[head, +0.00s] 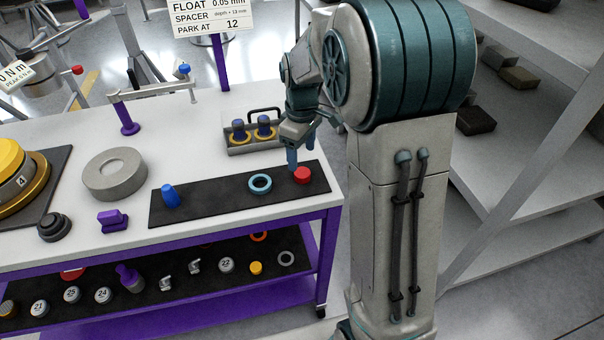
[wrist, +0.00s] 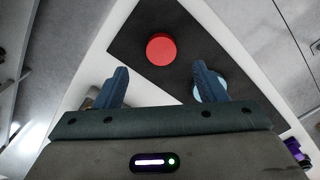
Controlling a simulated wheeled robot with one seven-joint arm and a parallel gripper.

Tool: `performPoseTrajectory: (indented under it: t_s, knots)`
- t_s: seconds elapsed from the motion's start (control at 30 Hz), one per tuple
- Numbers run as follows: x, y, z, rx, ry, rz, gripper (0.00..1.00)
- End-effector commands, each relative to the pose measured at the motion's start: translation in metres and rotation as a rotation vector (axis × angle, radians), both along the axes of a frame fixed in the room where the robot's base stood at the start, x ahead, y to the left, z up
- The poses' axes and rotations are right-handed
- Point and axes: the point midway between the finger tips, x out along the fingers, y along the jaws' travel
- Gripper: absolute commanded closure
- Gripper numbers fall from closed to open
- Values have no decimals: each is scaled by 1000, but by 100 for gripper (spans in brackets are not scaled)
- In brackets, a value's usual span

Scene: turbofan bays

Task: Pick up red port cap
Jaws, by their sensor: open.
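The red port cap (head: 302,175) is a short round red disc on the right end of a dark mat (head: 215,202) on the white bench top. In the wrist view the cap (wrist: 161,49) lies beyond the fingertips, between the lines of the two fingers. My gripper (head: 301,152) is above and just behind the cap, fingers pointing down. In the wrist view my gripper (wrist: 162,78) is open, its blue fingers wide apart with nothing between them. The cap stands apart from the fingers.
A teal ring (head: 260,184) lies left of the cap, and a blue plug (head: 170,196) stands farther left on the mat. A grey caddy (head: 255,138) with two blue-topped parts stands behind. A grey ring (head: 115,174) sits left. The bench's right edge is close to the cap.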

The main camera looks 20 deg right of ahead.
Motion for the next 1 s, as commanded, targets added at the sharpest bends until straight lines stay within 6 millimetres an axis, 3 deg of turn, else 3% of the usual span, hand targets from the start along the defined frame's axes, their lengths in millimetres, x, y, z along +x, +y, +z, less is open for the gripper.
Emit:
performPoseTrajectory:
  t_s: [0.17, 0.5, 0.77, 0.93, 1.0]
  knots:
    - [-1, 0, -11, 0, 0, 0, 35]
    - [-2, 2, -56, 0, 0, 0, 35]
    - [-2, 2, -59, 0, -1, 0, 35]
    - [-2, 2, -59, 0, -1, -1, 80]
    - [-2, 2, -59, 0, -1, -1, 81]
